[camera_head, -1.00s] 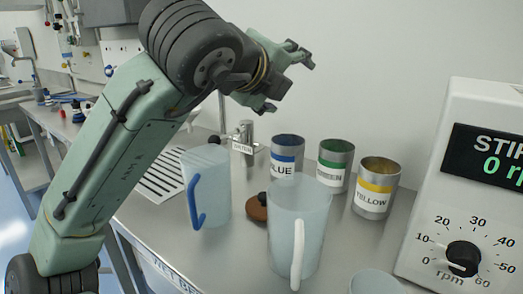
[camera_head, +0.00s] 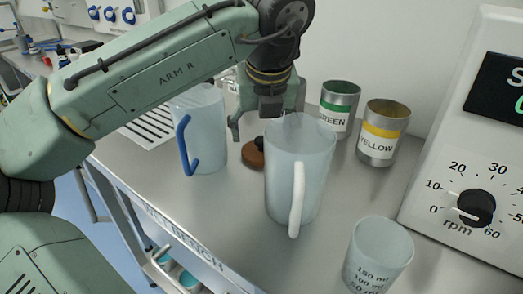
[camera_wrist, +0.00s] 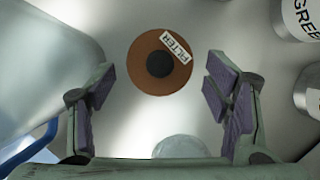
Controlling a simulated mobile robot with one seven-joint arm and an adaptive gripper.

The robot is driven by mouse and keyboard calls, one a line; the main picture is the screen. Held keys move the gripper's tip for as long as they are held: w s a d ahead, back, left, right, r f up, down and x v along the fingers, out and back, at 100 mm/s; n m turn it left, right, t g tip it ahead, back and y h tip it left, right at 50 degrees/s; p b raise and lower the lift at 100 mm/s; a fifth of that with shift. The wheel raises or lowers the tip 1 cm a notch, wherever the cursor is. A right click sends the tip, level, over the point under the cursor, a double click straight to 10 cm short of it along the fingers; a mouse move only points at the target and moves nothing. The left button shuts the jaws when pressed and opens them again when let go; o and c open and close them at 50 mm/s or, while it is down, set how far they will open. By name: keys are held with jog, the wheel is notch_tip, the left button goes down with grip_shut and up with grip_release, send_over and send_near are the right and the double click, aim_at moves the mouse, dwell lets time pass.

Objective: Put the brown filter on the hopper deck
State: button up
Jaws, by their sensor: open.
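The brown filter (camera_head: 252,154) is a round brown disc with a black knob. It lies on the steel bench between the blue-handled jug and the white-handled jug, partly hidden by the latter in the head view. In the wrist view the brown filter (camera_wrist: 146,76) lies flat with its FILTER label up, just ahead of and between my fingers. My gripper (camera_head: 262,126) points down above it, and in the wrist view my gripper (camera_wrist: 160,95) is open and empty. I cannot make out a hopper deck.
The blue-handled jug (camera_head: 208,130) stands close on the left, the white-handled jug (camera_head: 305,150) close on the right. GREEN (camera_head: 338,108) and YELLOW (camera_head: 382,135) cans stand behind. A measuring beaker (camera_head: 378,255) and the stirrer unit (camera_head: 470,170) are at right.

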jog(key=shift+x, duration=1.95)
jog(key=shift+c, duration=0.5)
jog(key=c, duration=0.8)
jog(key=shift+r, duration=0.1)
